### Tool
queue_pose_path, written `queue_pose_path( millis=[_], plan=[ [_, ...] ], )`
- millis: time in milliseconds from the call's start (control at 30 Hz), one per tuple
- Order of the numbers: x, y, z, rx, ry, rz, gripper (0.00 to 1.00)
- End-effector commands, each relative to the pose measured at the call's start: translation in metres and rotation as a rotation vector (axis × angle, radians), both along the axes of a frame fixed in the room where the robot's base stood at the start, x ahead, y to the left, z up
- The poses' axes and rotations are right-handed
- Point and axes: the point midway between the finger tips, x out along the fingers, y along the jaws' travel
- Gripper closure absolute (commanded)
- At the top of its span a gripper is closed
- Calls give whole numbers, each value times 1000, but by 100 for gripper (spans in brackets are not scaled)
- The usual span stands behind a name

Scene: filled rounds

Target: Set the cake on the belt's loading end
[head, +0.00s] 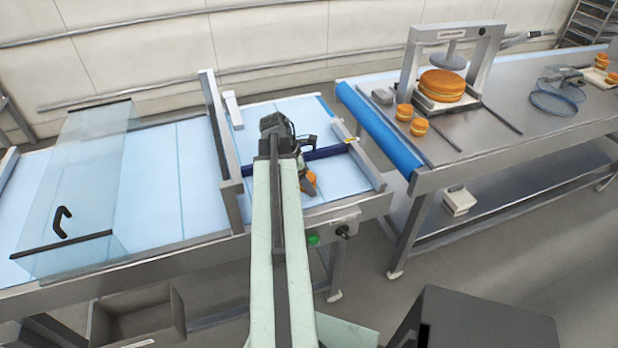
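A small orange-brown round cake (311,178) shows at the right end of the light-blue belt (350,178), partly hidden by my gripper (307,184). My gripper is over this end of the belt, right at the cake. The fingers are small and dark here, so I cannot tell whether they are closed on the cake or whether it rests on the belt. A dark blue bar (325,153) crosses the belt just behind the gripper.
A steel table (480,140) at right carries a large cake (442,83) under a press frame (410,55), small cakes (418,127) and a blue roll (380,130). A grey post frame (222,150) and clear guard (75,190) stand over the belt at left.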

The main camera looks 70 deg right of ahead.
Motion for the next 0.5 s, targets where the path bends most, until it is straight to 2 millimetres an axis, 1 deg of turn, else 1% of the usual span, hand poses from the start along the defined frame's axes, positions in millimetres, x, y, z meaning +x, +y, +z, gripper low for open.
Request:
queue_pose_path(
  millis=[133, 267, 367, 500],
  plan=[
    [0, 0, 4, 0, 0, -1, 23],
    [3, 2, 17, 0, 0, 0, 23],
    [7, 4, 34, 0, 0, -1, 23],
    [17, 10, 65, 0, 0, 0, 23]
  ],
)
